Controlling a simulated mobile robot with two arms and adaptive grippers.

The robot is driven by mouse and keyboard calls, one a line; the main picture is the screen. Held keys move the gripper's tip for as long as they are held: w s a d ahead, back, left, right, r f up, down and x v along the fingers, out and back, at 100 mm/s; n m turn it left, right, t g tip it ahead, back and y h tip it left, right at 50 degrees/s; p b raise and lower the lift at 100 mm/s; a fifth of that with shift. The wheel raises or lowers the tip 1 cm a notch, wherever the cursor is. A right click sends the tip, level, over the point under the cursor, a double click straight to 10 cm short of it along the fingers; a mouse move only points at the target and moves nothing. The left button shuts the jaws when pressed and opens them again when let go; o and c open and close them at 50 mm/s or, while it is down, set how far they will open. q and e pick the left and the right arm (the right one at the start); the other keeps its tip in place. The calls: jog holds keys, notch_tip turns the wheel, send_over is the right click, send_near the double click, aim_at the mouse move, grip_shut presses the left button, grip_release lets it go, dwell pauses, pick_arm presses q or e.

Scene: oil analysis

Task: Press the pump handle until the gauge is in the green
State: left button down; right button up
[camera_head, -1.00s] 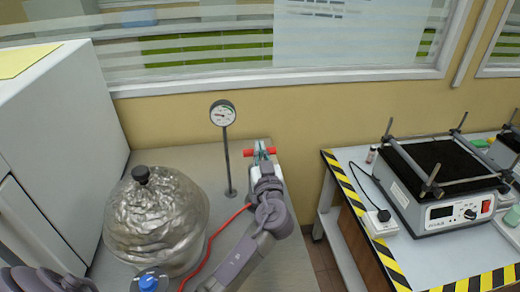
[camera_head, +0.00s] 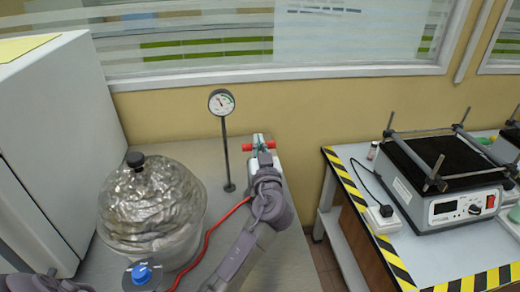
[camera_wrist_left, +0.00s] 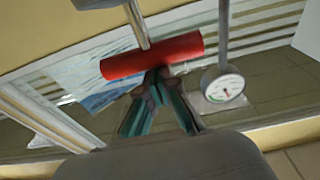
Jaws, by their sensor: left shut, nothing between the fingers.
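The red pump handle (camera_head: 247,147) is a crossbar at the back right of the grey table. In the left wrist view the red bar (camera_wrist_left: 150,57) sits on a metal rod. My left gripper (camera_head: 260,146) is shut and empty, with its teal fingertips (camera_wrist_left: 158,76) at the middle of the bar. They look close to or touching it; I cannot tell which. The pump body is mostly hidden behind my arm. The round white gauge (camera_head: 221,102) stands on a thin post left of the handle. It also shows in the wrist view (camera_wrist_left: 222,88). Its needle is too small to read surely. My right gripper is out of view.
A clear vessel with crinkled silvery contents (camera_head: 150,208) and a black knob stands left of my arm. A red hose (camera_head: 208,238) runs along the table beside it. A white cabinet (camera_head: 50,150) is at left. A shaker (camera_head: 450,185) is on the striped table at right.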

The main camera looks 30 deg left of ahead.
pick_arm(q)
jog(key=shift+w+a+r, duration=0.1)
jog(key=shift+r, duration=0.5)
jog(key=shift+w+a+r, duration=0.1)
jog(key=shift+r, duration=0.45)
jog(key=b+v, duration=0.3)
jog(key=v, duration=0.7)
jog(key=shift+f, duration=0.15)
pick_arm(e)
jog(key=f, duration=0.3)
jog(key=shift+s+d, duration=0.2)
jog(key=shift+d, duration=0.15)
pick_arm(q)
jog(key=shift+d, duration=0.1)
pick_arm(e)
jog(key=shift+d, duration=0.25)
